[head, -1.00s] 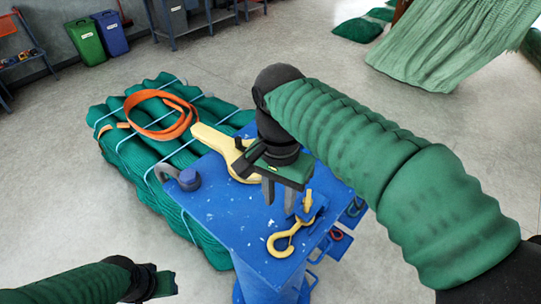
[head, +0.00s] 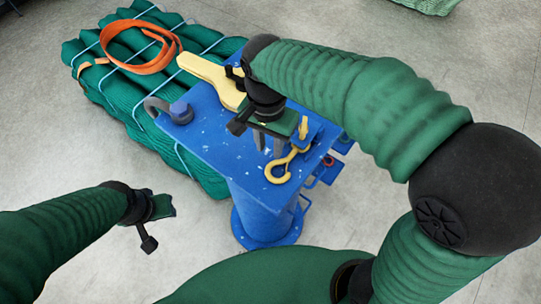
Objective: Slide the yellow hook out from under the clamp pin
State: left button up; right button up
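The yellow hook (head: 278,177) lies on the blue stand top (head: 215,150) near its front right edge, its curved end toward me. Its shank runs back right to a small blue clamp with an upright yellow pin (head: 304,127). How the shank sits under the pin is partly hidden. My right gripper (head: 269,151) points down just behind the hook, its two grey fingers apart with nothing visible between them. Whether the fingertips touch the hook or the stand is unclear. My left gripper (head: 163,207) is at the lower left, away from the stand; its fingers cannot be made out.
A yellow paddle-shaped tool (head: 212,78) lies at the back of the stand, behind my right gripper. A grey shackle (head: 158,104) stands at the left edge. Blue trays with small parts (head: 327,172) hang at the right. A bundled green net (head: 110,87) with an orange strap (head: 139,66) lies behind left.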

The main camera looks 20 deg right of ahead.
aim_at(270, 167)
jog(key=f, duration=0.1)
jog(key=s+f, duration=0.1)
jog(key=f, duration=0.1)
jog(key=a+f, duration=0.1)
jog(key=shift+s+f+p, duration=0.25)
jog(key=shift+p, duration=0.1)
jog(key=f, duration=0.1)
jog(key=w+d+f, duration=0.1)
jog(key=f, duration=0.1)
jog(key=shift+w+d+f, duration=0.1)
jog(key=shift+s, duration=0.25)
jog(key=shift+c, duration=0.8)
jog(key=shift+a, duration=0.3)
grip_shut()
jog(key=shift+d, duration=0.1)
